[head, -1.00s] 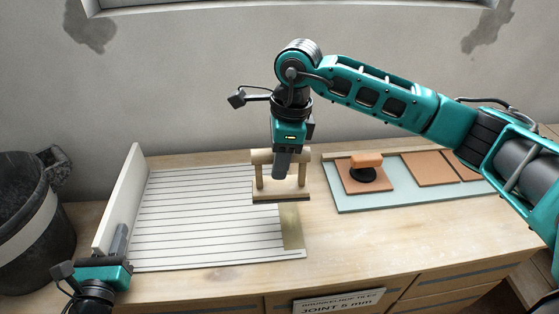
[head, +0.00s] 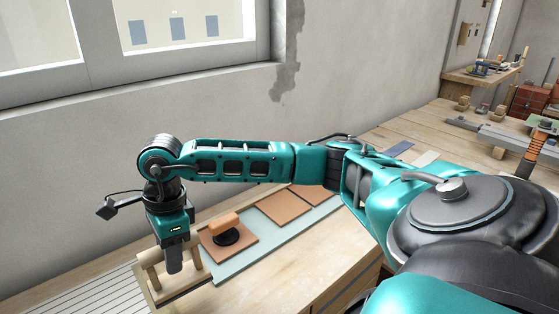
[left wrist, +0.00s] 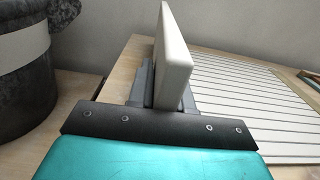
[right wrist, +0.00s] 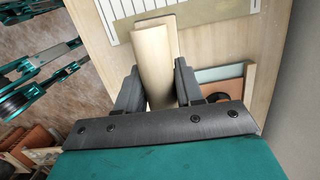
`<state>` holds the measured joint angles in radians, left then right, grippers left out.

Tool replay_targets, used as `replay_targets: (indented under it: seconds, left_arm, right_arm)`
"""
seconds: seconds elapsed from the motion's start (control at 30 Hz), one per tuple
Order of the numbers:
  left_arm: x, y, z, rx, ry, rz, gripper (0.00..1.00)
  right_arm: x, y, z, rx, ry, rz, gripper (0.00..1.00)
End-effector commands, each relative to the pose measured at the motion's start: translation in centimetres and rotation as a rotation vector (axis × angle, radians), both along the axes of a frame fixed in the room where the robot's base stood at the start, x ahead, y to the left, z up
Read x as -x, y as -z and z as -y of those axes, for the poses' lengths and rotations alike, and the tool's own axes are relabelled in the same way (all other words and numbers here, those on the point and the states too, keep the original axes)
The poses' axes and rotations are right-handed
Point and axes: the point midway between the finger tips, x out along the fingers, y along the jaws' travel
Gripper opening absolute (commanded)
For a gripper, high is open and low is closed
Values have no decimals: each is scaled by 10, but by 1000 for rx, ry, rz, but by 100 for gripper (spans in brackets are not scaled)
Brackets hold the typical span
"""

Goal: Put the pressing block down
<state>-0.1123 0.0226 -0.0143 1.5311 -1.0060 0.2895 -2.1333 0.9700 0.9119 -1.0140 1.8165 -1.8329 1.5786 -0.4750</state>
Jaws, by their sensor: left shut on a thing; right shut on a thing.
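The pressing block (head: 152,258) is a pale wooden block with a round bar handle on posts. My right gripper (head: 174,264) is shut on its handle, with the fingers pointing down. In the right wrist view the handle (right wrist: 152,65) sits between the two dark fingers (right wrist: 155,90). The block is at the right end of the white grooved panel (head: 95,297); I cannot tell whether its base touches anything. In the left wrist view my left gripper (left wrist: 160,88) is shut on an upright white board (left wrist: 172,55) at the panel's left edge.
Right of the block, a pale green board (head: 268,242) holds terracotta tiles (head: 284,208) and an orange-handled suction cup (head: 224,228). Bare bench (head: 300,275) lies in front of it. A dark bucket (left wrist: 28,70) stands left of my left gripper.

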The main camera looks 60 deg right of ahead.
Motion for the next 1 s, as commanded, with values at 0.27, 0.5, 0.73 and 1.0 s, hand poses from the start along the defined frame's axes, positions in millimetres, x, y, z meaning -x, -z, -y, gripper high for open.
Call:
replay_targets:
  seconds: [0.27,0.5,0.73,1.0]
  left_arm:
    - [0,0,0,0,0,-1,0]
    - [0,0,0,0,0,-1,0]
    - [0,0,0,0,0,0,0]
    - [0,0,0,0,0,0,0]
  right_arm:
    - [53,4,85,7,7,-1,8]
    - [99,-10,135,8,-8,-2,8]
    - [129,-26,160,5,-35,-1,8]
    - [140,-22,167,-1,-51,-1,8]
